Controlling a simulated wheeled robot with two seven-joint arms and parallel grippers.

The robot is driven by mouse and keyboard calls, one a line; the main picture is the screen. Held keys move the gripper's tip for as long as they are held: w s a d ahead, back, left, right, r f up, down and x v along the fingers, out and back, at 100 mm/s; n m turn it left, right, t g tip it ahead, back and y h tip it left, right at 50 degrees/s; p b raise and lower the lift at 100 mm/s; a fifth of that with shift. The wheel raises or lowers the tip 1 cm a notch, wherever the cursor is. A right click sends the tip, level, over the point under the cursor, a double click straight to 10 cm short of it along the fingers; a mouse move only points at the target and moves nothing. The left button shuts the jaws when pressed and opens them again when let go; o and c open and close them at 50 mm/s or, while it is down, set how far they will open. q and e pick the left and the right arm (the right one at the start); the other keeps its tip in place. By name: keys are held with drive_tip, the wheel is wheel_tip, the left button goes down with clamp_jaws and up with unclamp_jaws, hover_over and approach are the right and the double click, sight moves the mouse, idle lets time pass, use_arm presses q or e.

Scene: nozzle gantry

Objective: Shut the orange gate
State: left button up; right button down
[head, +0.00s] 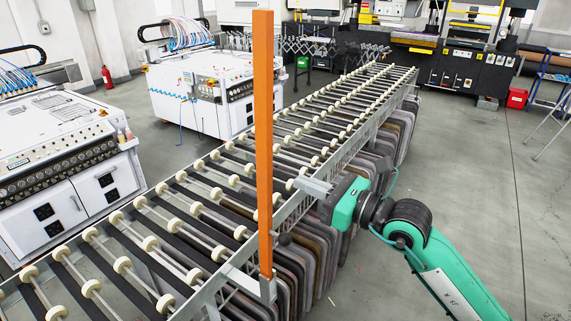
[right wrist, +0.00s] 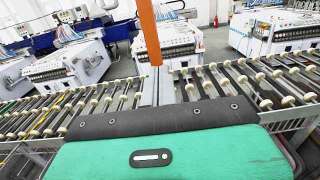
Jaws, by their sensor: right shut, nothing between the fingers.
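The orange gate (head: 264,140) is a long bar standing upright at the near edge of the roller conveyor, its foot in a grey metal bracket (head: 262,288). In the right wrist view the orange gate (right wrist: 149,32) comes down from the top edge, just left of the middle. My right gripper (head: 303,185) is shut and empty, just right of the bar in the head view and over the conveyor's near rail. I cannot tell from the picture whether it touches the bar. My left gripper is not in view.
The roller conveyor (head: 150,243) runs from lower left to upper right. Grey-brown panels (head: 330,255) hang under its near side. White machines (head: 200,92) stand behind it. Bare floor (head: 470,190) lies to the right.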

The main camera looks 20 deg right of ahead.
drive_tip(key=p+x, duration=0.2)
drive_tip(key=x, duration=0.3)
drive_tip(key=shift+w+a+p, duration=0.15)
drive_tip(key=shift+w+p, duration=0.1)
drive_tip(key=shift+p, duration=0.1)
drive_tip(key=shift+f, duration=0.1)
